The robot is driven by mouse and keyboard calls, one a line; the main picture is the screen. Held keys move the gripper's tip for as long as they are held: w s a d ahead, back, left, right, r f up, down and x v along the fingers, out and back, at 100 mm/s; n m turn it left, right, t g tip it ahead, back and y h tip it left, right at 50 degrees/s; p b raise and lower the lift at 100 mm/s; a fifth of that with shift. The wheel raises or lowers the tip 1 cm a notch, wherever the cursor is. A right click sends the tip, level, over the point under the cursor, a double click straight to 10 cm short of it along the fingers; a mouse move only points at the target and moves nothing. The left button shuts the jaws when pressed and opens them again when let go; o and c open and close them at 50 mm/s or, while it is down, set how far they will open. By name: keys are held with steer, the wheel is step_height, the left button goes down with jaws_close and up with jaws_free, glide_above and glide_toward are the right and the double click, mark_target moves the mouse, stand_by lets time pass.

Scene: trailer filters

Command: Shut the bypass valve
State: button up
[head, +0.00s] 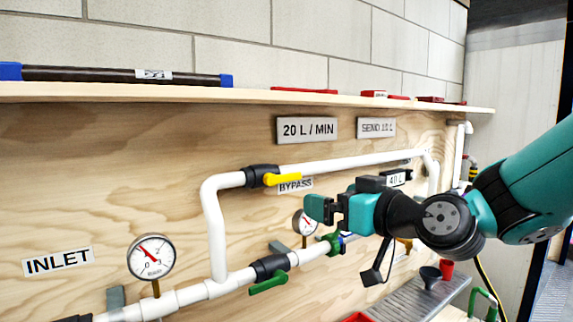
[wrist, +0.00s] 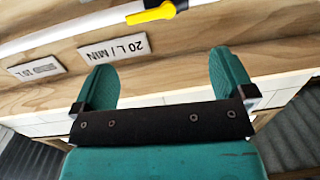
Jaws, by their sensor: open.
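The bypass valve (head: 260,175) is a black body on the upper white pipe, above the BYPASS label (head: 296,186). Its yellow handle (head: 285,180) points right, roughly along the pipe. The handle also shows at the top of the wrist view (wrist: 152,14), lying along the white pipe. My gripper (head: 318,208) is in front of the board, to the right of and a little below the handle in the head view. In the wrist view its two fingers (wrist: 163,65) are spread wide with nothing between them, apart from the handle.
A green-handled valve (head: 268,283) sits on the lower pipe, between an inlet gauge (head: 151,257) and a second gauge (head: 305,222). A shelf (head: 230,95) runs above the pipes. A grey drain tray (head: 415,295) with a funnel (head: 430,275) and red cup (head: 446,269) is at lower right.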

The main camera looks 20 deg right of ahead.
steer(key=d+r, duration=0.1)
steer(key=t+p, duration=0.1)
steer(key=p, duration=1.2)
glide_toward(287, 175)
steer(key=shift+h, duration=0.3)
steer(key=x, duration=0.9)
steer(key=shift+a+r, duration=0.25)
steer(key=shift+r, duration=0.1)
steer(key=shift+w+a+f, duration=0.15)
steer(key=shift+w+f, duration=0.05)
steer(key=shift+w, duration=0.5)
steer(key=c, duration=0.9)
